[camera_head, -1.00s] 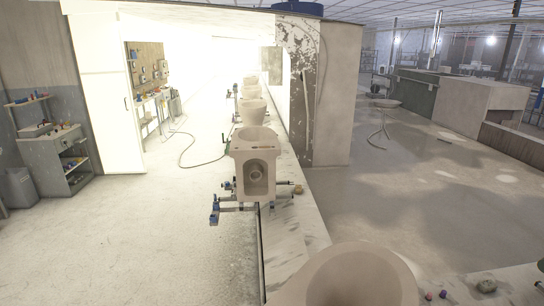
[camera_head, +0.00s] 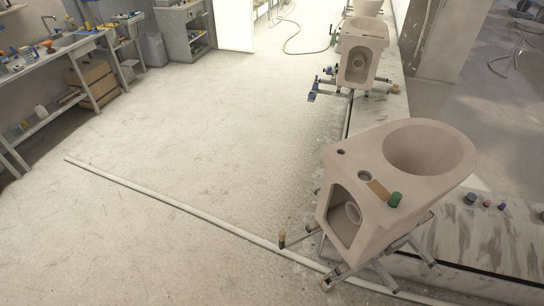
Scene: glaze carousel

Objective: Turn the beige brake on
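A near toilet-shaped ceramic piece (camera_head: 335,217) sits on a metal stand with several short arms at the right. A lever with a brownish-beige knob (camera_head: 282,238) sticks out at the left of this stand, low over the floor. It may be the beige brake; I cannot tell whether it is on or off. A second ceramic piece (camera_head: 378,48) stands farther back on a similar stand, with blue parts (camera_head: 313,92) at its left and small knobs at its right. Neither of my grippers is in view.
A pale rail (camera_head: 170,203) runs across the floor towards the near stand. A grey-streaked ledge (camera_head: 470,245) with small coloured knobs lies at the right. Workbenches (camera_head: 60,55) and a grey bin (camera_head: 155,48) stand at the upper left. The middle floor is clear.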

